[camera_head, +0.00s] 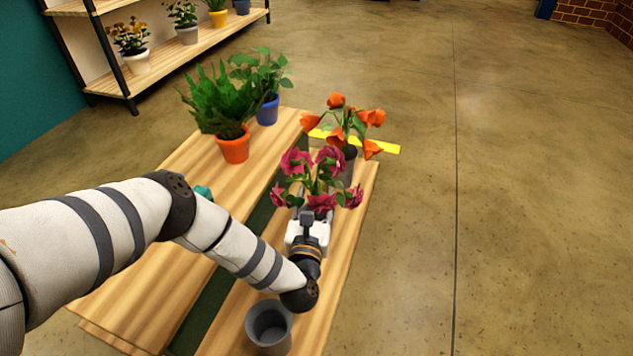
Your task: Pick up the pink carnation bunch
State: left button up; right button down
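The pink carnation bunch (326,160), with dark pink blooms and green leaves, is upright above the right strip of the wooden table. Its stems and whatever they stand in are hidden behind my gripper and the blooms. My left gripper (307,212) is right at the near side of the bunch, pointing away from me. Its fingertips are largely covered by the blooms, so I cannot see whether they close on the stems. My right gripper is not in view.
Orange flowers (337,101) stand in a grey bucket (349,165) just behind. An empty-looking grey bucket (268,328) is nearer me. An orange pot (233,149) and a blue pot (267,110) hold green plants. A plant shelf (185,48) is far left. The floor at right is clear.

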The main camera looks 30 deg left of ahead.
pick_arm(q)
jog(key=shift+w+a, duration=0.1)
grip_shut()
jog(key=shift+r, duration=0.1)
